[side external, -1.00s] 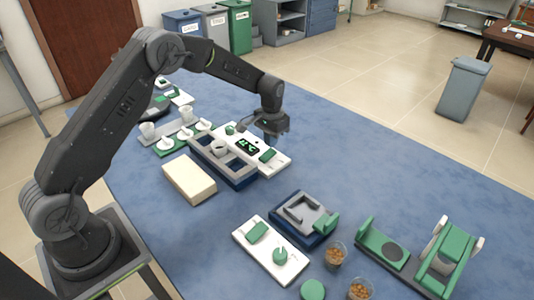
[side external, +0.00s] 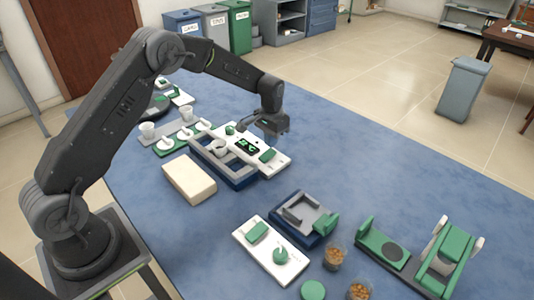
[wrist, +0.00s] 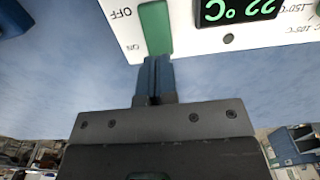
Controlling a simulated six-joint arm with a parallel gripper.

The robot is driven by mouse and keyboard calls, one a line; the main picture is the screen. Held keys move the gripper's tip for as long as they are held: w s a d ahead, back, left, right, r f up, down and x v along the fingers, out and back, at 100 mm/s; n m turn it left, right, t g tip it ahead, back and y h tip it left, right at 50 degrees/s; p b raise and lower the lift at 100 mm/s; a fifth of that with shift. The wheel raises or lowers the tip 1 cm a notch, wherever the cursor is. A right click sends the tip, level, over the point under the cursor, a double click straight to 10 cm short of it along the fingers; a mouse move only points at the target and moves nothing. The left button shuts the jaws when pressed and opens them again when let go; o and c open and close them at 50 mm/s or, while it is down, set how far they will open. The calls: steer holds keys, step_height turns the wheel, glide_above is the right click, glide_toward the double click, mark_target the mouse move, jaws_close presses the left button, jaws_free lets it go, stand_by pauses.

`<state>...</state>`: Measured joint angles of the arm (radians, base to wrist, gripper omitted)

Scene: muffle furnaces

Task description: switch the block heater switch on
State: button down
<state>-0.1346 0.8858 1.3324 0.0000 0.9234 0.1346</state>
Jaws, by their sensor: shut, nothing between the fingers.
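The block heater (side external: 237,181) has a dark blue body with a white control panel (side external: 283,161) along its far side. Its green switch (side external: 268,155) is on the right part of the panel. In the wrist view the switch (wrist: 155,28) lies between the upside-down labels OFF and ON, with the ON end nearer my fingers. I cannot tell which way it is tilted. My gripper (side external: 269,134) is over the panel by the switch. In the wrist view its blue fingertips (wrist: 153,60) are together, empty, and at the switch's ON end; contact is unclear.
The lit display (wrist: 238,10) reads 22 °C. A white hotplate-like panel (side external: 270,252) and a grey-blue device (side external: 305,217) stand nearer the camera. Bare blue table lies right of the heater.

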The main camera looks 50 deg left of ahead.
mark_target(271, 151)
steer(key=shift+f, duration=1.4)
stand_by(0.8)
steer(key=shift+r, duration=3.55)
